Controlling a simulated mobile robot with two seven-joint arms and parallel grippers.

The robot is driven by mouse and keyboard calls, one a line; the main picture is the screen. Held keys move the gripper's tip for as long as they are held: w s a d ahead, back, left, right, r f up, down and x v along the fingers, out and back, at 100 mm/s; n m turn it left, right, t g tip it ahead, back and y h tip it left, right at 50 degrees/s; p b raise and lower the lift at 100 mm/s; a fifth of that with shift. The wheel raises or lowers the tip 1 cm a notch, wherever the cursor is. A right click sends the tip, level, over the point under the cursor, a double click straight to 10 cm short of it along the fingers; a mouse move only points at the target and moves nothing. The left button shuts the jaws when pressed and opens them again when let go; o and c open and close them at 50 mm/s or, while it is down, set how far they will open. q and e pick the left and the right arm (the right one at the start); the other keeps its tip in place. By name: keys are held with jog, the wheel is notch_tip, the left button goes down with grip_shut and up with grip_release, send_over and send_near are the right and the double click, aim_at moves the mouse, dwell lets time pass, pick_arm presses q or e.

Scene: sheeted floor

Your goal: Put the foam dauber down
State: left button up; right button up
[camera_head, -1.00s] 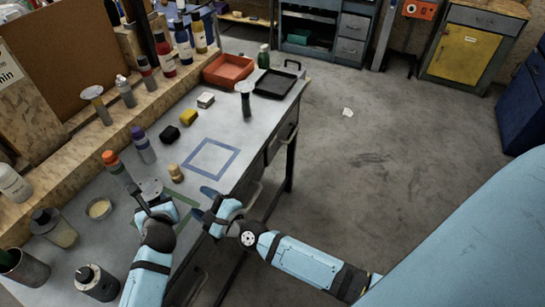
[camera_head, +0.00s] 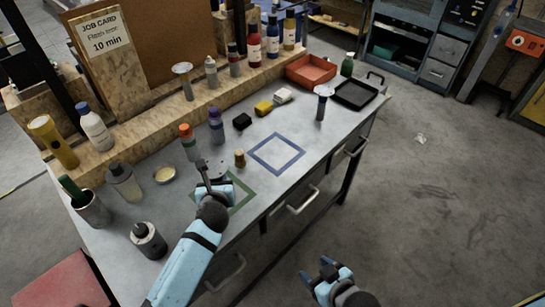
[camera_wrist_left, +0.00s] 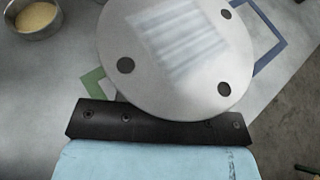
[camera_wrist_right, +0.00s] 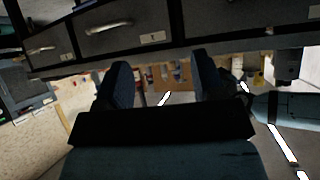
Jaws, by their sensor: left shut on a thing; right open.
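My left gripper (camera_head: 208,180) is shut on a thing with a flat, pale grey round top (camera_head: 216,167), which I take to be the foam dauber. In the left wrist view its round top (camera_wrist_left: 180,55), with dark dots near the rim, fills the middle and hides whatever is below it. It is over the tabletop by the green square outline (camera_head: 242,200); I cannot tell whether it touches the table. My right gripper (camera_head: 318,270) is open and empty, off the front of the table; its two fingers are apart in the right wrist view (camera_wrist_right: 160,85).
A small tan piece (camera_head: 239,158) stands between the green outline and a blue square outline (camera_head: 276,153), which is bare. Close by are an orange-capped bottle (camera_head: 189,143), a purple-capped bottle (camera_head: 216,126), a shallow dish (camera_head: 164,174) and a black block (camera_head: 242,121).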

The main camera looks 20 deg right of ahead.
jog(key=w+r+n+h, duration=0.1)
jog(key=w+r+n, duration=0.15)
jog(key=w, duration=1.25)
jog(key=n+g, duration=0.1)
jog(key=g, duration=0.3)
send_near(241, 152)
jog(key=d+f, duration=0.2)
jog(key=d, duration=0.1)
jog(key=s+d+f, duration=0.1)
jog(key=d+f, duration=0.1)
jog(key=f, duration=0.1)
jog(key=shift+s+d, duration=0.15)
jog(key=shift+d, duration=0.2)
jog(key=w+a+r+n+g, duration=0.2)
jog(key=w+a+r+g, duration=0.25)
jog(key=r, duration=0.25)
jog(key=shift+t+y, duration=0.35)
jog(key=shift+y, duration=0.05)
jog(key=x, duration=1.1)
jog(key=shift+s+a+f, duration=0.2)
jog(key=shift+a+f, duration=0.1)
jog(key=shift+f, duration=0.1)
jog(key=shift+c, duration=0.4)
jog(key=c, duration=1)
